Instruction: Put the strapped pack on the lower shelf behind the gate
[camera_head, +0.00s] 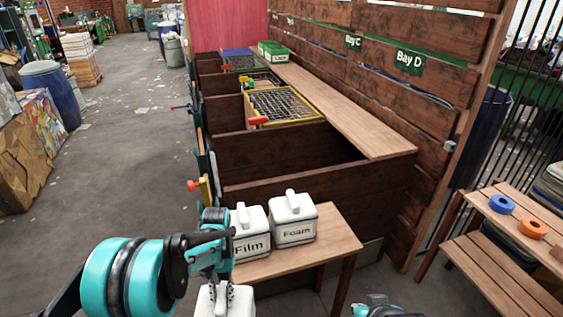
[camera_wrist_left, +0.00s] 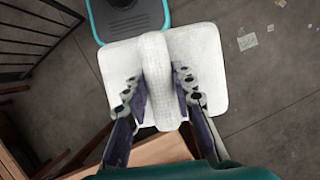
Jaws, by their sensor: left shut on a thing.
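A white pack (camera_head: 232,303) with a raised strap-like handle hangs from my left gripper (camera_head: 212,278) at the bottom of the head view. In the left wrist view, the fingers of my left gripper (camera_wrist_left: 158,100) are shut on the handle of the pack (camera_wrist_left: 205,65), one on each side. Its label is not visible. A slatted lower shelf (camera_head: 492,268) is part of the wooden stand at the right, well away from the pack. Dark vertical bars (camera_head: 525,85) stand behind that stand. Part of my right arm's end (camera_head: 375,304) shows at the bottom edge; its fingertips cannot be made out.
White packs marked Film (camera_head: 250,245) and Foam (camera_head: 294,230) stand on a small wooden table (camera_head: 335,238) close to my left gripper. The upper shelf (camera_head: 515,213) bears blue and orange rings. Wooden bays (camera_head: 290,190) lie beyond. Open floor (camera_head: 130,190) is at left.

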